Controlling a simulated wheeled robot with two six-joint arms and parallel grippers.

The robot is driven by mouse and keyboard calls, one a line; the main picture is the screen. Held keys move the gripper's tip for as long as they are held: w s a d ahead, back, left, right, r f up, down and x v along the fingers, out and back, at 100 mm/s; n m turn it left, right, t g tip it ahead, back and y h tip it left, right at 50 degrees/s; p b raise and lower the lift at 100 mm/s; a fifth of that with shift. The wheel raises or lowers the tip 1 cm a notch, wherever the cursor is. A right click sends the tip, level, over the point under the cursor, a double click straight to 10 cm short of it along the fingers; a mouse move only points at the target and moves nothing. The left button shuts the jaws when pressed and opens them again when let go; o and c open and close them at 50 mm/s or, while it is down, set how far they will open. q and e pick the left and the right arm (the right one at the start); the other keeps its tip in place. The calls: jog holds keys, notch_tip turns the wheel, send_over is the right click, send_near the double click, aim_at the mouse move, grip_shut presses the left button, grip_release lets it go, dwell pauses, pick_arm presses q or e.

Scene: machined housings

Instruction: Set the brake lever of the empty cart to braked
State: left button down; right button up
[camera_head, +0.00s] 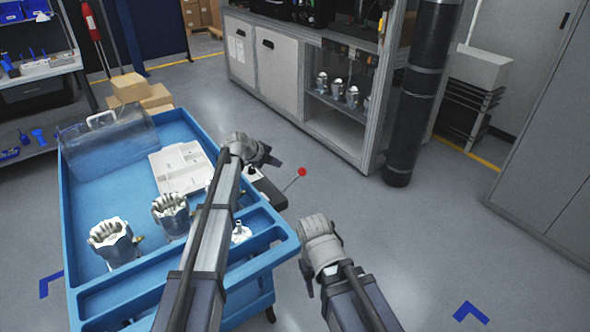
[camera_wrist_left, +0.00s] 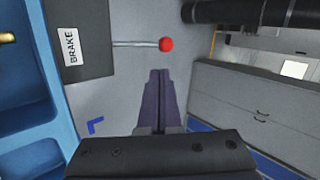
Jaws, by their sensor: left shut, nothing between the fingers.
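The brake lever is a thin metal rod with a red ball knob (camera_head: 302,172). It sticks out to the right from a dark box (camera_head: 268,190) on the side of a blue cart (camera_head: 70,235). In the left wrist view the red knob (camera_wrist_left: 165,44) lies just beyond my fingertips, and the box carries a white BRAKE label (camera_wrist_left: 70,48). My left gripper (camera_head: 274,160) is shut and empty, close to the lever, with no visible contact. My right gripper (camera_head: 308,284) hangs right of the cart's near corner; its finger opening is unclear.
The cart is not empty: it bears metal housings (camera_head: 112,243), a white tray (camera_head: 180,168) and a clear bin (camera_head: 105,145). A grey cabinet (camera_head: 270,70) and a black column (camera_head: 415,100) stand behind. The floor right of the cart is clear.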

pick_arm(q)
jog(key=shift+f, duration=0.1)
jog(key=b, duration=0.9)
send_near(300, 172)
jog(key=x, duration=0.6)
jog(key=shift+a+f, duration=0.1)
jog(key=shift+f, duration=0.15)
jog(key=shift+w, duration=0.25)
jog(key=shift+s, duration=0.1)
